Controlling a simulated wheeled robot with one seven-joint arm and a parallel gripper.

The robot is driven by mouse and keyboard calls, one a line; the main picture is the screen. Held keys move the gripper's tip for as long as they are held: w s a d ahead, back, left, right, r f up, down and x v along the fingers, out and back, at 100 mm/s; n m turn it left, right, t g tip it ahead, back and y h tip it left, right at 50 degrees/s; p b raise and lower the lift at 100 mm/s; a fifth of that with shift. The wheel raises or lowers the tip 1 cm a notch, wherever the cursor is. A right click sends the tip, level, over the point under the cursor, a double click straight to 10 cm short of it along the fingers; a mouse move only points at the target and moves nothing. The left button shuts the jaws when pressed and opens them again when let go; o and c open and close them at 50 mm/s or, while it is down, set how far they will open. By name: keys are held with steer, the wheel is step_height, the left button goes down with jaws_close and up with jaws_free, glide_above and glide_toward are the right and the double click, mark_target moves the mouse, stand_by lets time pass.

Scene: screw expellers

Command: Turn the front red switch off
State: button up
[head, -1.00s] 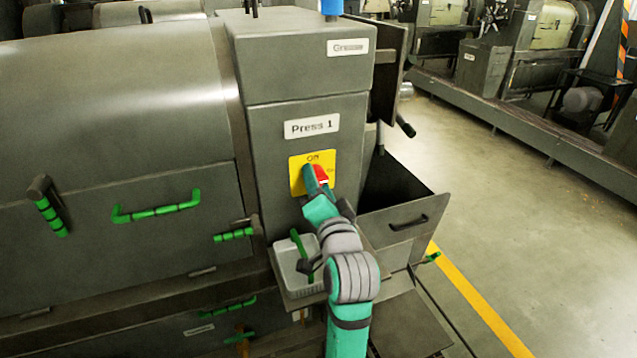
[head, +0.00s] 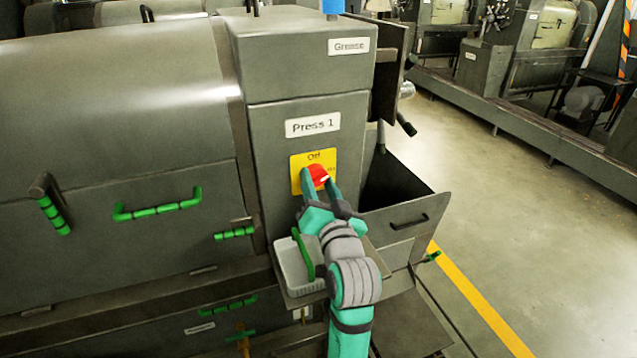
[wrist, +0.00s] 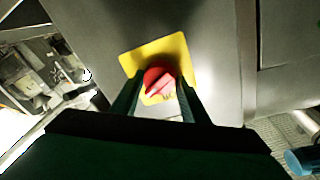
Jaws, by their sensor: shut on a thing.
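The red switch (head: 318,175) sits on a yellow plate (head: 298,160) on the front of the grey cabinet, below the "Press 1" label. It also shows in the wrist view (wrist: 158,80) as a red knob with a lighter ridge slanting across it. My gripper (head: 319,184) is at the switch, with one finger on each side of it, and is shut on it. In the wrist view my gripper (wrist: 160,98) has its dark green fingers left and right of the knob. The lettering on the plate is partly hidden.
A white tray (head: 284,258) with a green-handled tool sits on a ledge below the switch. An open grey bin (head: 405,232) juts out to the right. Green handles (head: 155,211) stick out from the machine at left. The floor at right is clear.

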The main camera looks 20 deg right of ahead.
steer(key=n, duration=0.7)
steer(key=shift+d+f+t+y, duration=0.1)
steer(key=shift+d+t+y, duration=0.05)
steer(key=shift+t+y, duration=0.15)
steer(key=n, duration=0.3)
steer(key=n+y, duration=0.1)
steer(key=n, duration=0.3)
steer(key=shift+y, duration=0.3)
steer(key=shift+n, duration=0.3)
steer(key=o, duration=1.1)
steer(key=shift+c, duration=0.2)
steer(key=s+f, duration=0.1)
steer(key=s, duration=0.9)
steer(key=shift+s+d+f, duration=0.2)
steer(key=shift+s+f, duration=0.1)
